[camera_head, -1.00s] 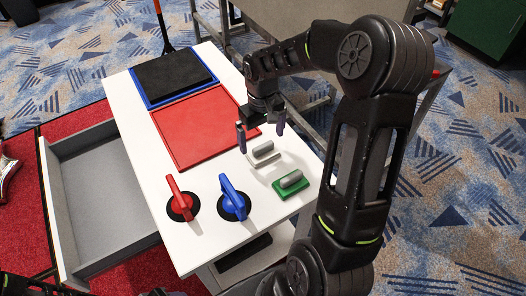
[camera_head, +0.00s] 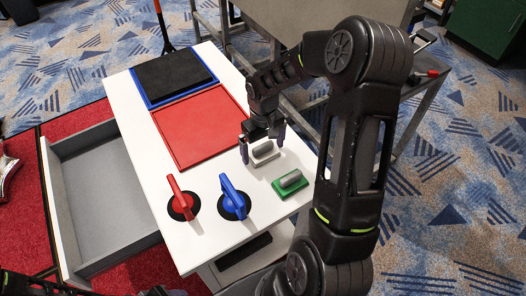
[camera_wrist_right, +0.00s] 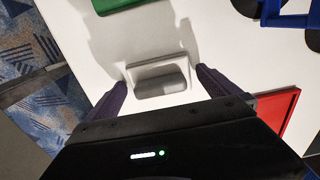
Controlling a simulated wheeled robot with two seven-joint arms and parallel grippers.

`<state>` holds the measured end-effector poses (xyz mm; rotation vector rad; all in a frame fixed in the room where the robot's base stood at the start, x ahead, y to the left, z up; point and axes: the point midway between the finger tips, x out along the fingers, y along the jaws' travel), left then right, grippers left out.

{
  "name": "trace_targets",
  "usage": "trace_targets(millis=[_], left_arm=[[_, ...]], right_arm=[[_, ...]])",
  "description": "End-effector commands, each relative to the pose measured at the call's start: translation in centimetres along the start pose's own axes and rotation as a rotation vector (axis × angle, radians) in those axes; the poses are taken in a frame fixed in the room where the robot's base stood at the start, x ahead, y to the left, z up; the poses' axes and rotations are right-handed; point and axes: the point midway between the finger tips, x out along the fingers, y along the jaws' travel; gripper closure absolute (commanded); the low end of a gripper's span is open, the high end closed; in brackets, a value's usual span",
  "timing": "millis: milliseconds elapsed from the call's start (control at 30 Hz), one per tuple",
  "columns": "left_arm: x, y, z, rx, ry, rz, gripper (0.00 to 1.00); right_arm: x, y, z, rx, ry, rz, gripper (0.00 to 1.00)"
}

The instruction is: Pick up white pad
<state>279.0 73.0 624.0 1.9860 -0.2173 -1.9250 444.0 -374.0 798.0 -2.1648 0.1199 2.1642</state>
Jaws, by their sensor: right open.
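The white pad (camera_head: 262,157) with a grey handle lies on the white table, just beyond the green pad (camera_head: 289,185). My right gripper (camera_head: 262,146) is open above it, with one finger toward each end of the handle. In the right wrist view the white pad (camera_wrist_right: 158,80) sits between the open fingertips (camera_wrist_right: 162,80), and no contact shows. My left gripper is not clearly in view; only dark parts of my own show at the bottom left of the head view.
A red handle (camera_head: 179,199) and a blue handle (camera_head: 233,198) stand on the table's near side. A red tray (camera_head: 200,130) and a black pad (camera_head: 172,74) on a blue tray lie farther back. An open drawer (camera_head: 105,195) juts out left.

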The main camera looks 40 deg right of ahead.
Motion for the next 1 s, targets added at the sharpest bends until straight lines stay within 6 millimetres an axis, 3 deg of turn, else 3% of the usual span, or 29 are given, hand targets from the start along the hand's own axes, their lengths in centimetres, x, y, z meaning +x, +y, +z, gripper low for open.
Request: trace_targets(millis=[300, 1000], left_arm=[[0.0, 0.0, 0.0, 0.0, 0.0, 0.0, 0.48], [0.0, 0.0, 0.0, 0.0, 0.0, 0.0, 0.48]], right_arm=[[-0.03, 0.0, 0.0, 0.0, 0.0, 0.0, 0.0], [-0.05, 0.0, -0.01, 0.0, 0.0, 0.0, 0.55]])
